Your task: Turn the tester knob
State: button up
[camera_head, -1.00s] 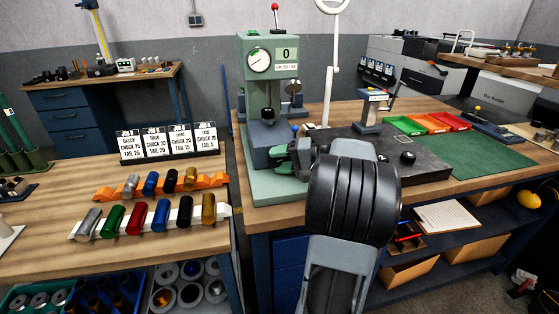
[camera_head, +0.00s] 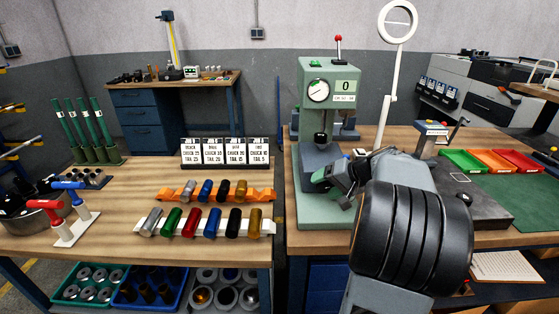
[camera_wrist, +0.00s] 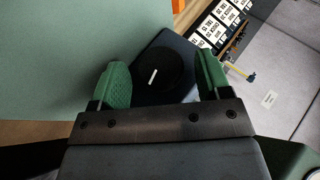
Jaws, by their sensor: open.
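The tester (camera_head: 313,125) is a green machine with a dial gauge and a display reading 0, at the front left of the right bench. In the wrist view its knob (camera_wrist: 150,78) is a round black disc with a white mark line, on a dark blue block. My gripper (camera_wrist: 163,80) is open, its green fingers on either side of the knob in that view. I cannot tell whether they touch it. In the head view my gripper (camera_head: 320,178) is at the tester's lower front, and the knob is not clearly seen there.
Job cards (camera_head: 224,151) stand on the left bench behind racks of coloured cylinders (camera_head: 205,222). Right of the tester are a ring lamp (camera_head: 397,22), a dark plate, and green, orange and red trays (camera_head: 492,161). A gap separates the benches.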

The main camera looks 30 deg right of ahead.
jog(key=g+h+p, duration=0.1)
jog(key=p, duration=0.1)
jog(key=r+h+p, duration=0.1)
jog(key=h+p, duration=0.1)
jog(key=n+g+h+p, duration=0.1)
jog(key=p, duration=0.1)
jog(key=shift+w+a+r+g, duration=0.2)
jog(key=shift+a+g, duration=0.1)
jog(key=shift+a, duration=0.1)
jog(key=h+p, duration=0.1)
jog(key=g+h+p, duration=0.1)
jog(key=h+p, duration=0.1)
jog(key=shift+a+f+n, duration=0.15)
jog(key=shift+f+n, duration=0.15)
jog(key=shift+n, duration=0.1)
jog(key=shift+r+h, duration=0.3)
jog(key=shift+r, duration=0.05)
jog(key=v, duration=1.2)
jog(key=s+a+r+n+p, duration=0.1)
jog(key=s+a+p, duration=0.1)
jog(key=a, duration=0.4)
jog(key=s+a+r+n+y+p, duration=0.1)
jog(key=s+a+r+n+p, duration=0.1)
jog(key=a, duration=0.4)
jog(key=s+a+r+n+y+p, duration=0.1)
jog(key=s+a+n+p, duration=0.1)
jog(key=s+a+p, duration=0.2)
jog(key=shift+a+r+p, duration=0.3)
jog(key=shift+a+p, duration=0.45)
jog(key=shift+a, duration=0.55)
